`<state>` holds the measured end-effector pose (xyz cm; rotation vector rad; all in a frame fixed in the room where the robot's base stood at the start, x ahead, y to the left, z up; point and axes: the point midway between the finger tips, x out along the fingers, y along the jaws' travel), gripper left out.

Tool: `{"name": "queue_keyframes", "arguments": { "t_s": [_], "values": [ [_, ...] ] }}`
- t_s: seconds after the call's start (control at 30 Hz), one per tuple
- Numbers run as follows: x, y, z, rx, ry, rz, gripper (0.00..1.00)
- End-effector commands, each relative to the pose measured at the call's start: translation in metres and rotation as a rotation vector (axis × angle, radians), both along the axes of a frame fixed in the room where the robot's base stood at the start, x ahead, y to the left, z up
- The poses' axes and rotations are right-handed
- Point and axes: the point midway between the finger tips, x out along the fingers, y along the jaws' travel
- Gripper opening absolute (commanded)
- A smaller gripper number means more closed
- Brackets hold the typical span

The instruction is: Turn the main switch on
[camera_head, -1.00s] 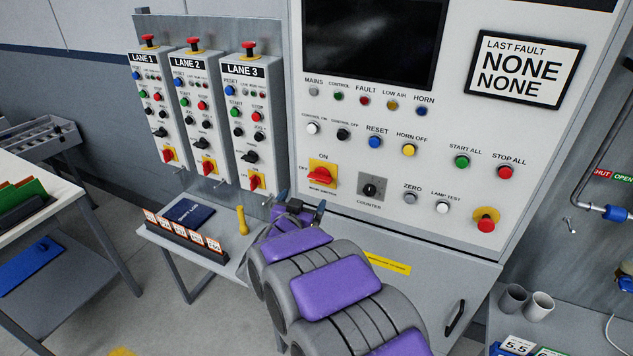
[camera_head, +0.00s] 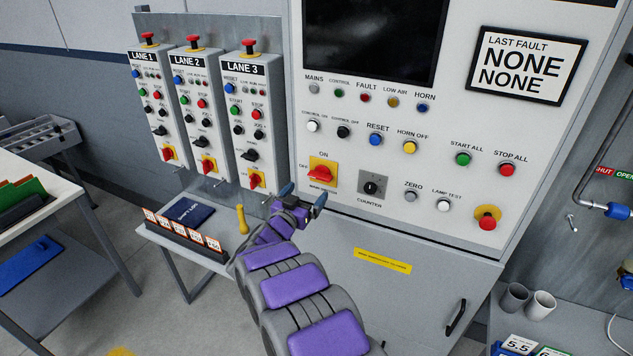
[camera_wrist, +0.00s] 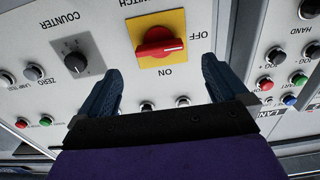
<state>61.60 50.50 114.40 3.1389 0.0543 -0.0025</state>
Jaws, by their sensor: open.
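The main switch (camera_head: 322,172) is a red rotary handle on a yellow plate, low on the left of the big white control panel. ON is printed above it and OFF to its left. In the wrist view it appears upside down, with its red handle (camera_wrist: 159,42) lying roughly level, one end towards OFF. My gripper (camera_head: 303,196) is open and empty, just below the switch in the head view. In the wrist view its two blue fingers (camera_wrist: 161,70) stand wide apart, either side of the ON label. They look clear of the handle.
The counter knob (camera_head: 371,187) sits right of the switch. The LANE 3 box (camera_head: 252,118), with its own red and yellow switch, stands to the left. A small table with a yellow-handled tool (camera_head: 242,219) is below left. Buttons and lamps fill the panel above.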

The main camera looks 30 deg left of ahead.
Motion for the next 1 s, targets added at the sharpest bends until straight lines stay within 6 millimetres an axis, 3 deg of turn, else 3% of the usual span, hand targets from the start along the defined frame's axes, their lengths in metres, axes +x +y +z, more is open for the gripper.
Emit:
{"name": "queue_keyframes", "arguments": {
  "t_s": [0.3,0.5,1.0],
  "values": [
    [0.052,0.0,0.0,0.004,-0.002,-0.002,1.0],
    [0.07,0.002,0.001,0.004,-0.002,-0.001,1.0],
    [0.08,0.002,0.001,0.002,-0.001,0.0,1.0]
  ]
}}
